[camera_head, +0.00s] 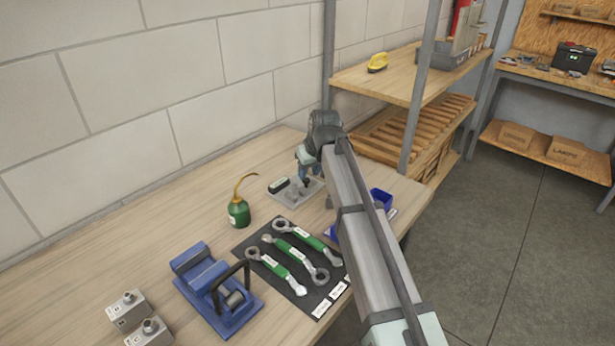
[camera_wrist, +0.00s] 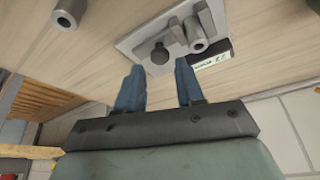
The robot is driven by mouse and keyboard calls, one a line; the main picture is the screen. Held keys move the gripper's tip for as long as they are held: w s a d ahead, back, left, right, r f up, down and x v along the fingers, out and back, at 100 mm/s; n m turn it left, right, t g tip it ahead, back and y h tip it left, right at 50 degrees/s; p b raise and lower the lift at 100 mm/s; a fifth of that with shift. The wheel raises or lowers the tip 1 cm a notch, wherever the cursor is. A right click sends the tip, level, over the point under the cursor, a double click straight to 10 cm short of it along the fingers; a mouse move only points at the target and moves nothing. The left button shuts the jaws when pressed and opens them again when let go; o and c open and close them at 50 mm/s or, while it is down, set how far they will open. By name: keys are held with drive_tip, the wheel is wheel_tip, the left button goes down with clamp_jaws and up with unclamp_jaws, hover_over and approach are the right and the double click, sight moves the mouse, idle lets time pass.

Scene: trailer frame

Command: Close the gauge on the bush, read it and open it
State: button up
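The gauge is a pale grey plate (camera_head: 292,198) on the workbench, with a dark display block (camera_head: 279,184) at its left end. In the wrist view the plate (camera_wrist: 132,38) carries a dark round knob (camera_wrist: 158,54) and a grey hollow cylinder (camera_wrist: 196,33), which looks like the bush. The display (camera_wrist: 213,62) shows at an angle; its reading is too small to tell. My gripper (camera_head: 306,178) is over the plate, and the wrist view shows its two blue fingers (camera_wrist: 160,75) apart with nothing held. The knob appears just beyond the gap between them.
Another grey cylinder (camera_wrist: 66,17) lies apart from the plate. A green oil can (camera_head: 239,211), a black mat (camera_head: 318,307) with green-handled wrenches, a blue vise (camera_head: 218,290) and metal blocks (camera_head: 128,311) stand nearby. A blue bin (camera_head: 381,198) is right of my arm.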

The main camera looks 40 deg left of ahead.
sight(306, 179)
drive_tip(key=shift+x, duration=1.7)
